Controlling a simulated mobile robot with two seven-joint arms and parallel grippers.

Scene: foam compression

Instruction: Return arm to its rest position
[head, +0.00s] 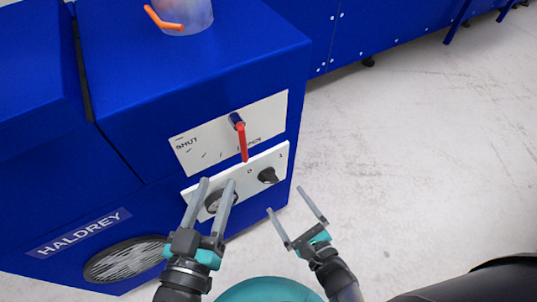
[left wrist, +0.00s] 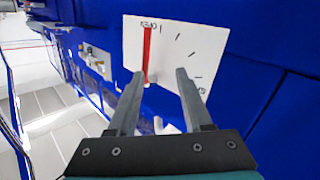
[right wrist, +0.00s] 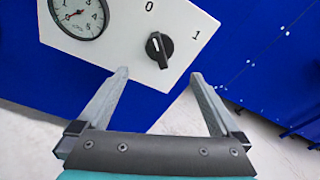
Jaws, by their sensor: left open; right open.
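My left gripper (head: 212,190) is open and empty in front of the blue machine (head: 200,75), overlapping the gauge in the head view. In the left wrist view its fingers (left wrist: 157,78) point toward the white SHUT/OPEN plate (left wrist: 185,45) with the red lever (left wrist: 147,52). The red lever (head: 243,140) hangs down toward the OPEN side in the head view. My right gripper (head: 297,200) is open and empty, low and right of the machine's front. In the right wrist view its fingers (right wrist: 158,78) point toward the black knob (right wrist: 159,48) between 0 and 1.
The lower white plate (head: 284,160) carries a gauge (right wrist: 78,16) and the knob. A clear container with an orange handle (head: 165,20) stands on top of the machine. A round grille (head: 125,258) is at lower left. Open pale floor (head: 430,150) lies to the right.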

